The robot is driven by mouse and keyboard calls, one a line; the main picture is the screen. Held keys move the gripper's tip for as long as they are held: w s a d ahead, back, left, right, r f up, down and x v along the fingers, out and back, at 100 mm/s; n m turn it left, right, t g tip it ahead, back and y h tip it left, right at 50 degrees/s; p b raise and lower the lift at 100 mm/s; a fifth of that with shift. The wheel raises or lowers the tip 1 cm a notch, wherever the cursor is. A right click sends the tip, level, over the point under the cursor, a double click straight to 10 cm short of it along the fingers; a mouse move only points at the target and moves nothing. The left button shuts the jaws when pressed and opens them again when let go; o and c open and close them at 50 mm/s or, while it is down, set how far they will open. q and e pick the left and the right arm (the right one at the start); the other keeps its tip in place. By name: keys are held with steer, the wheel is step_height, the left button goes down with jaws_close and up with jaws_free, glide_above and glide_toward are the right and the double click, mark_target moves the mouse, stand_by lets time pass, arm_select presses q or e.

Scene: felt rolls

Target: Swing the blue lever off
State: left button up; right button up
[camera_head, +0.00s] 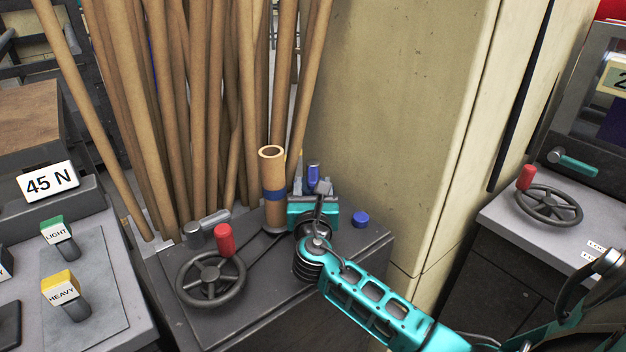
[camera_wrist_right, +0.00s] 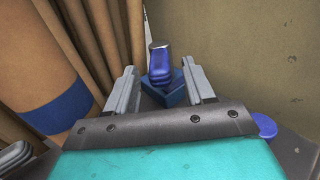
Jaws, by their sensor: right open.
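The blue lever (camera_head: 313,176) stands up from the grey machine top, just beyond my right gripper (camera_head: 308,190). In the right wrist view the blue lever (camera_wrist_right: 160,64) rises from a dark blue square base (camera_wrist_right: 172,90). My right gripper (camera_wrist_right: 162,92) is open, with one finger on each side of the lever's base in that view. I cannot tell whether either finger touches it. In the head view the gripper hides the lever's lower part. My left gripper is not in view.
A cardboard tube with a blue band (camera_head: 272,185) stands close left of my right gripper. A handwheel with a red knob (camera_head: 211,278) is at the front left. A round blue button (camera_head: 361,219) lies to the right. Tall brown rolls (camera_head: 200,110) lean behind.

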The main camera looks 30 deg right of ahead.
steer(key=shift+x, duration=1.6)
jaws_close()
